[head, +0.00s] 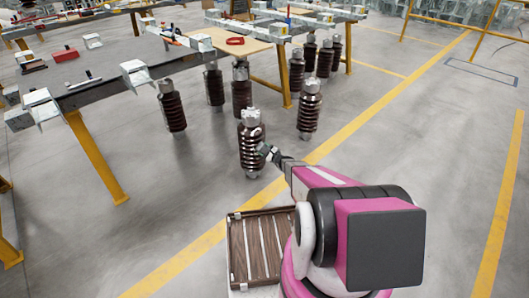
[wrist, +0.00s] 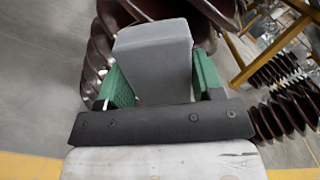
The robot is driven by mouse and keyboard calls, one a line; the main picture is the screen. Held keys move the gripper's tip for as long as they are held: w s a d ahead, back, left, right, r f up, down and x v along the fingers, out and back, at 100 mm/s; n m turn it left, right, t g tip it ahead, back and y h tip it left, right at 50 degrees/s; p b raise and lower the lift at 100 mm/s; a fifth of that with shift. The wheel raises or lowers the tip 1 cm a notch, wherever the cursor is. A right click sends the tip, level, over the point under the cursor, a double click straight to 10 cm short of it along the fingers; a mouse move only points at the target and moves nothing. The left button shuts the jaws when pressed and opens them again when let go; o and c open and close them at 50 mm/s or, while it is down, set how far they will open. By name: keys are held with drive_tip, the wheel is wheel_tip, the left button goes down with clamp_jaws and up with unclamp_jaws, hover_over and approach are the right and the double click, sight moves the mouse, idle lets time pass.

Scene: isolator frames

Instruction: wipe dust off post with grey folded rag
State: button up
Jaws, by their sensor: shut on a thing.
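The post is a dark brown ribbed insulator (head: 250,146) with a grey metal cap, standing upright on the floor near the middle of the head view. Its glossy ribs (wrist: 100,48) show behind the rag in the wrist view. No dust can be made out.
Several similar insulators (head: 309,108) stand behind and right of the post. A long workbench (head: 95,92) with yellow legs runs along the left. A slatted wooden crate (head: 232,250) lies near my base. Open grey floor with yellow lines is on the right.

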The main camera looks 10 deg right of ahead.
sight(261, 135)
drive_tip(key=shift+r, duration=4.5)
drive_tip(key=shift+v, duration=2.95)
drive_tip(key=v, duration=0.3)
drive_tip(key=shift+f, duration=0.1)
